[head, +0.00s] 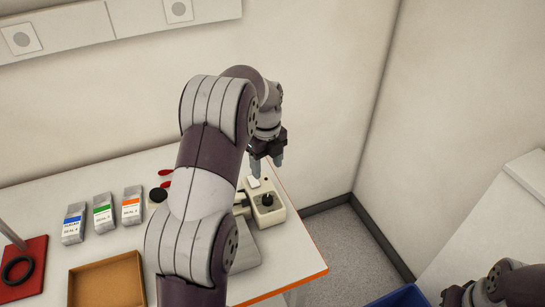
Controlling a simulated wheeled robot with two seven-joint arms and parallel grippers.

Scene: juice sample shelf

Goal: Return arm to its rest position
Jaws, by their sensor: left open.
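My left arm rises from the bottom middle and bends over the table. Its gripper (267,166) is open, with its fingers pointing down and apart. It is just above a cream-coloured device (276,214) with a black knob, near the table's right edge. I cannot tell whether the fingertips touch the device. Nothing shows between the fingers.
Several labelled pouches (103,213) stand on the white table (125,170). A brown tray (107,281) and a red plate with a black ring (22,268) lie in front. My left arm hides the table's middle. A blue bin (402,297) stands at the lower right, beside a white surface (482,238).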

